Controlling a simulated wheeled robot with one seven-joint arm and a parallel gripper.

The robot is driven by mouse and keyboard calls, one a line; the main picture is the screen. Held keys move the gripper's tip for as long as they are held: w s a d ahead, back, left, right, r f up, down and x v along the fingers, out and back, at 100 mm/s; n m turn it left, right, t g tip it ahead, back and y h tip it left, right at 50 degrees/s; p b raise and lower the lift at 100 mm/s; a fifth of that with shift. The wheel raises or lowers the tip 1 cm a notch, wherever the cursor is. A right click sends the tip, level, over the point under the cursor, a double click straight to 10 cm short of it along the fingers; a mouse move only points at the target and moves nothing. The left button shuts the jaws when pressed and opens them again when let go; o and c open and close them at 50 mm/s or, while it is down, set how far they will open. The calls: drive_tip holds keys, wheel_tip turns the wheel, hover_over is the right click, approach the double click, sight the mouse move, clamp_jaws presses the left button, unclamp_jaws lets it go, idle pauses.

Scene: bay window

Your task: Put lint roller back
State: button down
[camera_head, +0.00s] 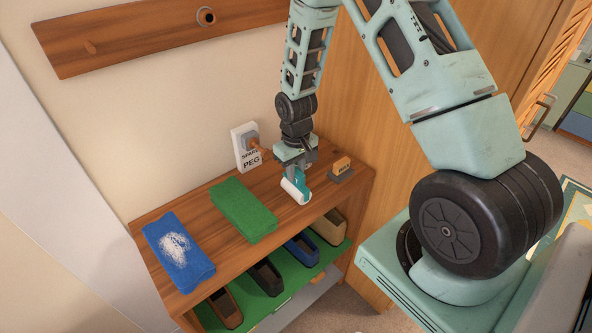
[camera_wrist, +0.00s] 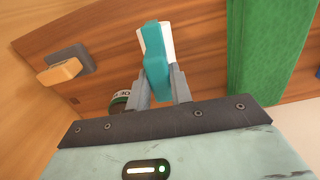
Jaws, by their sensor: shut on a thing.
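The lint roller has a white roller (camera_head: 296,191) and a teal handle (camera_wrist: 155,62). My gripper (camera_head: 293,170) points down over the right part of the wooden bench top and is shut on the teal handle. In the wrist view the handle sits between my grey fingers (camera_wrist: 160,88), with part of the white roller (camera_wrist: 168,42) showing beside it. The roller hangs tilted close over the bench top (camera_head: 204,203); I cannot tell whether it touches.
A green folded cloth (camera_head: 243,209) and a blue cloth with white fluff (camera_head: 178,250) lie to the left. A grey-and-orange block (camera_head: 341,168) is to the right. A round tin (camera_wrist: 119,99) shows near my fingers. Several shoes (camera_head: 266,278) fill the lower shelf. A wall board (camera_head: 150,38) hangs above.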

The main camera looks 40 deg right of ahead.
drive_tip(key=shift+f, duration=0.1)
drive_tip(key=c, duration=1.2)
unclamp_jaws()
drive_tip(key=shift+o, duration=0.2)
wheel_tip(320, 180, up, 18)
drive_tip(key=f+b, duration=0.1)
drive_tip(key=b, duration=0.2)
drive_tip(key=s+a+r+n, duration=0.1)
drive_tip(key=s+a+n, duration=0.1)
drive_tip(key=s+a, duration=0.5)
drive_tip(key=s+a+r+n, duration=0.2)
drive_tip(key=s+a, duration=0.2)
drive_tip(key=a, duration=0.7)
drive_tip(key=s+a+n, duration=0.2)
drive_tip(key=s+a, duration=0.1)
drive_tip(key=s, duration=0.3)
drive_tip(key=s+a+n, duration=0.1)
drive_tip(key=s+a, duration=0.2)
drive_tip(key=s, duration=0.4)
drive_tip(key=shift+s+a+f+n+y, duration=0.15)
drive_tip(key=shift+a+f+n+y, duration=0.15)
drive_tip(key=shift+f+n, duration=0.15)
